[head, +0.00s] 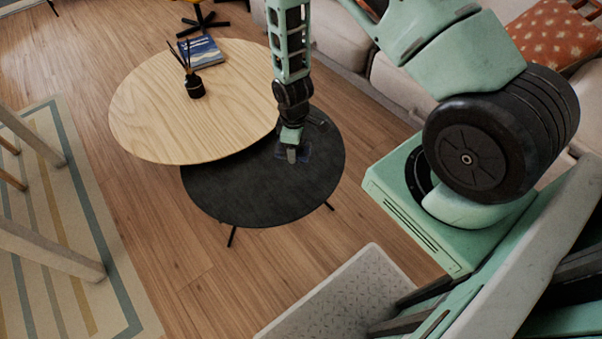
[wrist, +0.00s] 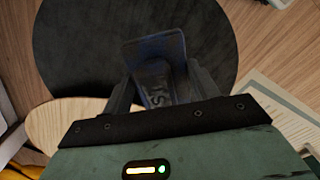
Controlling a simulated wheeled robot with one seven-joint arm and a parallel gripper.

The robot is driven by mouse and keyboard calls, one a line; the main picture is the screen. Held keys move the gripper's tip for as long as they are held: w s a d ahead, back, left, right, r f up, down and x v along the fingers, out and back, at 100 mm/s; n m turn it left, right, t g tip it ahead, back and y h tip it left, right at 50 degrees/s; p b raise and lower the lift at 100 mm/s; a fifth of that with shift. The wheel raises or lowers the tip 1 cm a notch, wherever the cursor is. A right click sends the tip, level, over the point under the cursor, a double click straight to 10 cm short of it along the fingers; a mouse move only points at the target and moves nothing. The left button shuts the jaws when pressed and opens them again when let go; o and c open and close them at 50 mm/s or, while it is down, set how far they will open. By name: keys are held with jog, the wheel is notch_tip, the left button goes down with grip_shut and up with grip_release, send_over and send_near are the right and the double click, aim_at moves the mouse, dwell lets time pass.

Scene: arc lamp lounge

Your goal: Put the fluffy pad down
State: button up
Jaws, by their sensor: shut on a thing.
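A dark blue, flat piece, which I take for the fluffy pad (wrist: 155,52), is between the two fingers of my gripper (wrist: 160,82) in the wrist view. Pale lettering shows on its lower part. In the head view my gripper (head: 291,154) points down over the round black table (head: 240,190), near its upper right part. A small dark bluish edge of the pad (head: 316,150) shows beside the fingers. My gripper is shut on the pad. I cannot tell whether the pad touches the black top or hangs just above it.
A larger round light-wood table (head: 160,110) overlaps the black one at upper left. It carries a dark reed diffuser (head: 194,86) and a blue book (head: 200,50). The black top is otherwise bare. A pale sofa (head: 400,85) stands at upper right, a striped rug (head: 65,230) at left.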

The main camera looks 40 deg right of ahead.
aim_at(304, 165)
jog(key=w+d+f+n+b, duration=0.1)
jog(key=d+f+n+b, duration=0.1)
jog(key=f+n+b, duration=0.1)
jog(key=w+d+f+n+b, duration=0.1)
jog(key=d+f+n+b, duration=0.1)
jog(key=f, duration=0.5)
jog(key=w+d+f+n+b, duration=0.1)
jog(key=d+f+n+b, duration=0.1)
jog(key=f+n+b, duration=0.3)
jog(key=shift+w+f+b, duration=0.15)
jog(key=shift+b, duration=0.7)
jog(key=shift+f, duration=0.15)
jog(key=o, duration=0.9)
jog(key=shift+o, duration=0.2)
